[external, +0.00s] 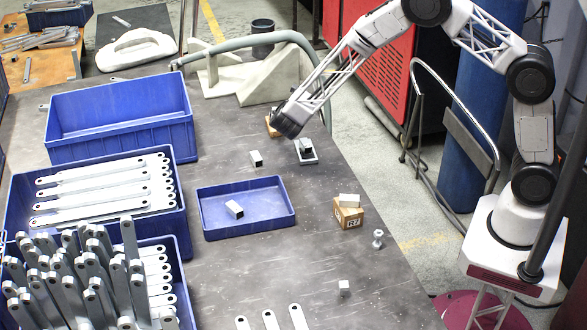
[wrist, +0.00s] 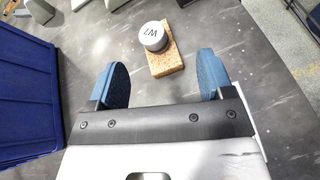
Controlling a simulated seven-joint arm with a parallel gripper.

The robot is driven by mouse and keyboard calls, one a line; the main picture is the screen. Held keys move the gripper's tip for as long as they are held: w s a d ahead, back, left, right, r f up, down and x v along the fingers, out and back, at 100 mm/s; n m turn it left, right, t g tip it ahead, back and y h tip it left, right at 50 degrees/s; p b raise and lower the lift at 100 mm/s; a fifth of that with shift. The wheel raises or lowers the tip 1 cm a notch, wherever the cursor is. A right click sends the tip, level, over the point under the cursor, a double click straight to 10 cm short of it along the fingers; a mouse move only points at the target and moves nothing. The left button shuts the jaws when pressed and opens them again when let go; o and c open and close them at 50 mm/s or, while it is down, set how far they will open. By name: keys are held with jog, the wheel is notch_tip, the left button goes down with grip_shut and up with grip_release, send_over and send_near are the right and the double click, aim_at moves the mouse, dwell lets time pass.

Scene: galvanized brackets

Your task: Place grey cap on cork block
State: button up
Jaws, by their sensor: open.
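A round grey cap (wrist: 153,36) with dark lettering on its top shows in the wrist view. It appears to sit on the far part of a speckled brown cork block (wrist: 164,64), overlapping the block's left edge. My gripper (wrist: 161,72) is open, with its two blue fingers apart on either side of the block's near end and nothing between them in its grasp. In the external view the cork block (external: 271,126) shows partly behind my gripper (external: 287,122), at the back of the table. The cap is hidden there.
A small dark piece on a pale plate (external: 305,153) and a metal tube (external: 256,159) lie nearby. A shallow blue tray (external: 246,231) holds another tube. A brown block (external: 348,217) bears a light metal piece. Deep blue bins (external: 120,122) line the left. The right table edge is close.

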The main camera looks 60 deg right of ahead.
jog(key=s+d+r+m+g+y, duration=0.25)
jog(key=s+r+m, duration=0.35)
jog(key=s+r, duration=0.65)
jog(key=s+d+r+m+g+y, duration=0.1)
jog(key=s+d+r+m+g, duration=0.15)
jog(key=s+r+m, duration=0.75)
jog(key=s+a+r+m+y, duration=0.2)
jog(key=s, duration=1)
jog(key=s+a+r+m+y, duration=0.2)
jog(key=s+a+r+y, duration=0.1)
jog(key=s, duration=0.9)
jog(key=s+a+r+m+y, duration=0.2)
jog(key=s+m, duration=0.1)
jog(key=s, duration=0.9)
jog(key=shift+a+r, duration=0.15)
jog(key=shift+a, duration=0.25)
